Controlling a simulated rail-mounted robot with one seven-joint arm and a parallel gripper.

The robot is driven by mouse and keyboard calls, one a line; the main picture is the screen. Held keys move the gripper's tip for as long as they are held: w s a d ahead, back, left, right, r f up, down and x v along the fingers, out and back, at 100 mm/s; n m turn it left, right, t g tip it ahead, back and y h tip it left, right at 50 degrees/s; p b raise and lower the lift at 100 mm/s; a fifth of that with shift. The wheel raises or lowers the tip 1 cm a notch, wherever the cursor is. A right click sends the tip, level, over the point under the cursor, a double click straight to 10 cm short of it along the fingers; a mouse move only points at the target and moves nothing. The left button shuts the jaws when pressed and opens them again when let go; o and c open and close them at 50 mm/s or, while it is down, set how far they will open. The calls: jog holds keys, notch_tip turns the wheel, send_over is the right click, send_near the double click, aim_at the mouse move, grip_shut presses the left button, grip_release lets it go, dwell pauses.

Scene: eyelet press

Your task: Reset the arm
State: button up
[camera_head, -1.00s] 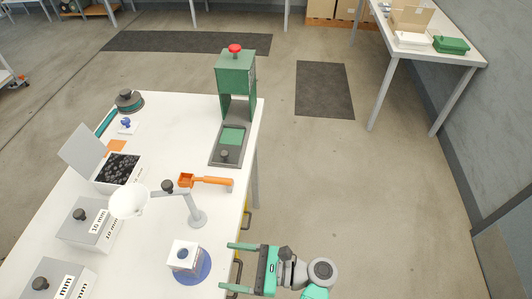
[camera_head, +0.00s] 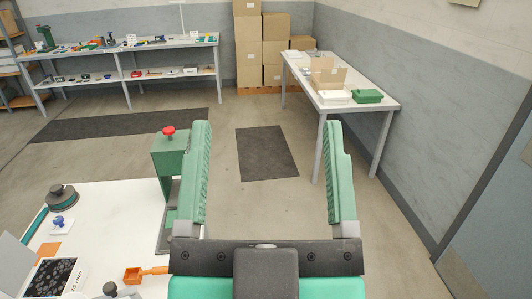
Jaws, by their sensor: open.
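My gripper (camera_head: 267,174) is raised close in front of the camera, at the bottom middle of the view. Its two green fingers point up and stand wide apart, with nothing between them. The floor and a dark mat show through the gap. The green eyelet press (camera_head: 168,155) with its red knob stands at the right edge of the white worktable (camera_head: 115,205), to the left of my gripper. My left finger hides part of the press.
On the worktable are an orange scoop (camera_head: 135,275), an open box of dark pieces (camera_head: 50,275), a round dark-and-green item (camera_head: 62,197) and a blue stamp (camera_head: 59,222). A side table (camera_head: 350,108) holds a green box (camera_head: 368,96). Shelves and stacked cartons (camera_head: 246,52) stand behind.

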notch_tip(320, 180, up, 31)
jog(key=p, duration=3.1)
jog(key=shift+a+r, duration=0.15)
jog(key=shift+w, duration=0.1)
